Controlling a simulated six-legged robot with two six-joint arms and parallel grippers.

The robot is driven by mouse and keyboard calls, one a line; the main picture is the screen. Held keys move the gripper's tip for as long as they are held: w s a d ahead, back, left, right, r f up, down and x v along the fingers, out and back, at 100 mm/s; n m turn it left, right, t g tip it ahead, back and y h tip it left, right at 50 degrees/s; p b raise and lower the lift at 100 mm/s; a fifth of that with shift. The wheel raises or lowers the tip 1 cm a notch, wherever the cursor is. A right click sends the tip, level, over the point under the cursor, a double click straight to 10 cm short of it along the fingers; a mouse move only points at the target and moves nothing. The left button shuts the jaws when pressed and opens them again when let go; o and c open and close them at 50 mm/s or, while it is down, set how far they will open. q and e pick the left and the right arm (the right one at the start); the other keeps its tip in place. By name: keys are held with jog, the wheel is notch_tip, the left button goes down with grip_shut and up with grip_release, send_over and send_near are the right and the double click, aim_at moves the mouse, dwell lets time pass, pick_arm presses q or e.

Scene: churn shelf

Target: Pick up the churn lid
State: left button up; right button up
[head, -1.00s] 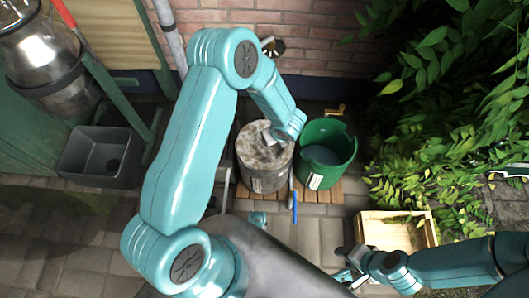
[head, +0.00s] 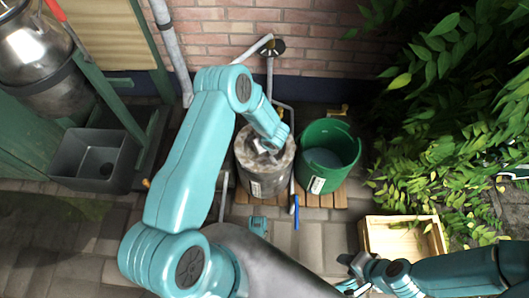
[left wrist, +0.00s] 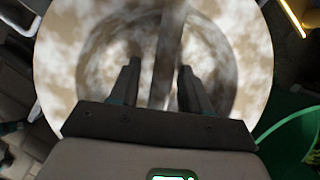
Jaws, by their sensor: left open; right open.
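A round, mottled grey-brown lid (left wrist: 60,50) with a raised ring and a bar handle (left wrist: 168,45) fills most of the left wrist view. In the head view its mottled top (head: 246,150) is on a drum-like container (head: 265,186) on the wooden slats. My left gripper (left wrist: 158,68) is open over the lid, with one finger on each side of the bar. I cannot tell whether the fingers touch it. My left arm partly hides the lid in the head view. My right gripper (head: 350,275) is open and empty at the lower right, away from the lid.
A green bucket (head: 340,172) stands close to the right of the drum. A wooden crate (head: 442,240) lies lower right near leafy plants (head: 440,135). A grey basin (head: 75,178) and metal churn (head: 35,50) are at left. A pipe and tap (head: 270,48) stand behind.

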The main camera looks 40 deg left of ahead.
pick_arm(q)
grip_shut()
